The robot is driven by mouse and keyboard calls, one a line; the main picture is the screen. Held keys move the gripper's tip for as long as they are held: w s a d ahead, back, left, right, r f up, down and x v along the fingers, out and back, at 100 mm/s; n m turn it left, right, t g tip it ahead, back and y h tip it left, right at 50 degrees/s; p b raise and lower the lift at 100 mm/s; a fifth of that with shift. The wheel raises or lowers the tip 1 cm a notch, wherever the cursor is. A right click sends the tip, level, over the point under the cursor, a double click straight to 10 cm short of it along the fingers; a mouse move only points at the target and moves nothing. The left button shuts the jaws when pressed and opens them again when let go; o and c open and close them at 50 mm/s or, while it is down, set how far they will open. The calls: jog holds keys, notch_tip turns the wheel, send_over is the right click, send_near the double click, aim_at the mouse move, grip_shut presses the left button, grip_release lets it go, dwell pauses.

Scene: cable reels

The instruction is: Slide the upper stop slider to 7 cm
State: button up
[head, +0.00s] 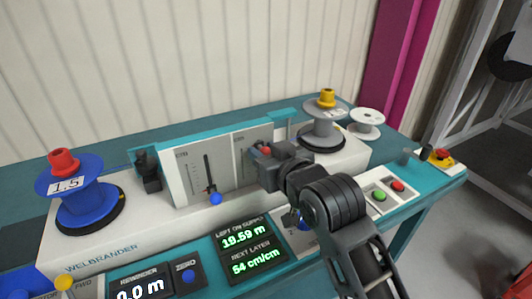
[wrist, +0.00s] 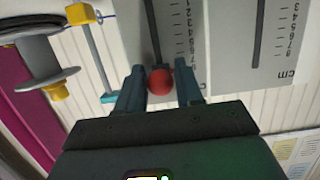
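The slider panel (head: 180,182) stands upright in the middle of the bench and has two vertical slots with cm scales. The red slider knob (wrist: 160,82) is on the right-hand slot, near the cm-marked top end of its scale, which appears upside down in the wrist view. Its exact reading is unclear. My gripper (wrist: 160,80) has a finger on each side of the red knob, and the knob fills the gap. In the head view my gripper (head: 263,158) covers much of that scale. The blue slider knob (head: 215,198) is low on the left-hand slot.
A blue reel (head: 75,190) stands left of the panel and a grey reel (head: 323,125) right of it. Displays (head: 245,247) and buttons (head: 379,196) line the bench front.

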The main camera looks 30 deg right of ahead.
jog(key=c, duration=0.4)
jog(key=shift+f, duration=0.55)
jog(key=o, duration=0.7)
